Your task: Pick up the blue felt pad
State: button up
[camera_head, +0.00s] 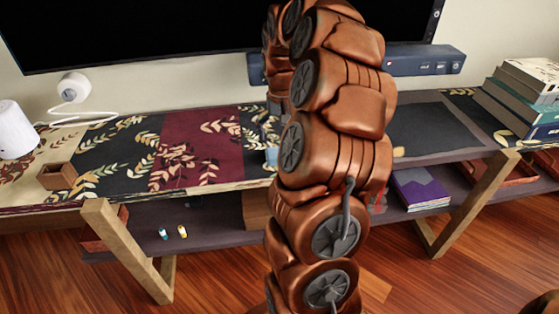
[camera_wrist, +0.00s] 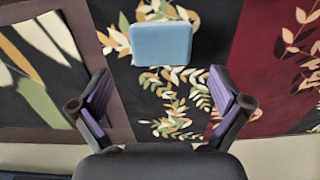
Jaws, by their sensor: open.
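The blue felt pad (camera_wrist: 161,44) is a light blue, rounded rectangular block in the wrist view. It lies on a black, leaf-patterned panel at the upper middle. My gripper (camera_wrist: 158,76) is open and empty, with its two purple-lined fingers spread wide apart. The pad is ahead of the fingertips, roughly centred between them, and not held. In the camera_head view a light blue patch (camera_head: 271,156), probably the pad, shows at the left edge of my arm. My arm hides most of the surface around it and the gripper is hard to make out there.
A patterned low shelf (camera_head: 120,148) runs along the wall under a large screen (camera_head: 170,25). A small brown box (camera_head: 58,176) and white cylinder (camera_head: 14,130) stand left. Books (camera_head: 525,95) are stacked right. A blue-grey bar (camera_head: 425,62) is behind my arm.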

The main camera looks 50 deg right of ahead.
aim_at(271, 153)
jog(key=shift+s+a+f, duration=0.1)
jog(key=shift+f, duration=1.8)
jog(key=shift+a+f, duration=0.1)
jog(key=shift+f, duration=1.75)
jog(key=shift+c, duration=0.3)
jog(key=c, duration=0.8)
